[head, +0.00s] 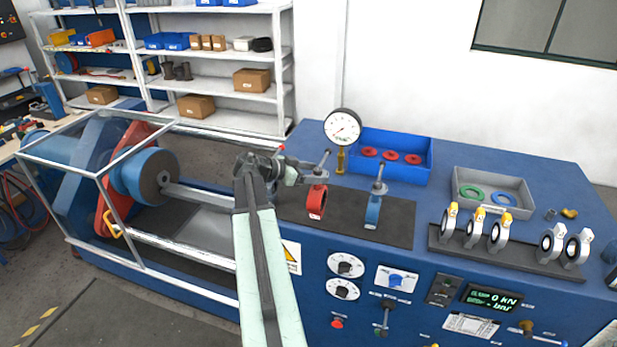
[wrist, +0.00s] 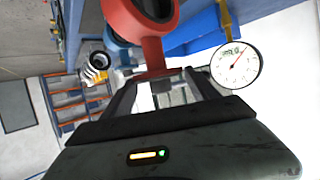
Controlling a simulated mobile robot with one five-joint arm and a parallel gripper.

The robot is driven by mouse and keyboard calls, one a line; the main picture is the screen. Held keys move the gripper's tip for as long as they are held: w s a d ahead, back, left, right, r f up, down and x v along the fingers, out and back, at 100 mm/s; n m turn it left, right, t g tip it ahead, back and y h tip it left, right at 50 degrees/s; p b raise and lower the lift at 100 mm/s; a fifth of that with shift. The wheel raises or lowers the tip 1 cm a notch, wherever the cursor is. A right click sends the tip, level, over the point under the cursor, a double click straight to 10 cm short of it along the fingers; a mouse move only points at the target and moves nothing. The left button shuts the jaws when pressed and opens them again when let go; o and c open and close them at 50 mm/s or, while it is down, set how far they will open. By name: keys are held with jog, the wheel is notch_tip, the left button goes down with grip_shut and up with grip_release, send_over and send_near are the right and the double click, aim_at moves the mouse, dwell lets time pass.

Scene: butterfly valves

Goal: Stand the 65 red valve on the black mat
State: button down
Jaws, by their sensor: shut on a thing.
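The red valve (head: 316,202), a ring body with a neck and a grey lever on top, is upright over the left part of the black mat (head: 345,223). I cannot tell whether its base touches the mat. My gripper (head: 305,172) is shut on its neck from the left. In the wrist view the red valve (wrist: 152,45) has its neck between the fingertips (wrist: 153,76) and its ring beyond them. The number on it is too small to read.
A blue valve (head: 372,211) stands on the mat to the right. A pressure gauge (head: 342,127) stands behind the mat, beside a blue bin (head: 392,137) with red rings. A grey tray (head: 495,172) and a rack (head: 505,262) of several pale valves are at the right.

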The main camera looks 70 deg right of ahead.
aim_at(317, 188)
jog(key=shift+s+d, duration=0.3)
jog(key=shift+s, duration=0.05)
jog(key=shift+s+d+f+b, duration=0.1)
jog(key=shift+s+f+b, duration=0.05)
jog(key=shift+f+b, duration=0.25)
notch_tip(317, 188, down, 3)
jog(key=b, duration=0.3)
jog(key=shift+r, duration=0.15)
jog(key=c, duration=0.6)
grip_release()
jog(key=shift+f, duration=0.2)
jog(key=shift+c, duration=0.2)
jog(key=o, duration=0.4)
jog(key=shift+r, duration=0.1)
jog(key=shift+o, duration=0.2)
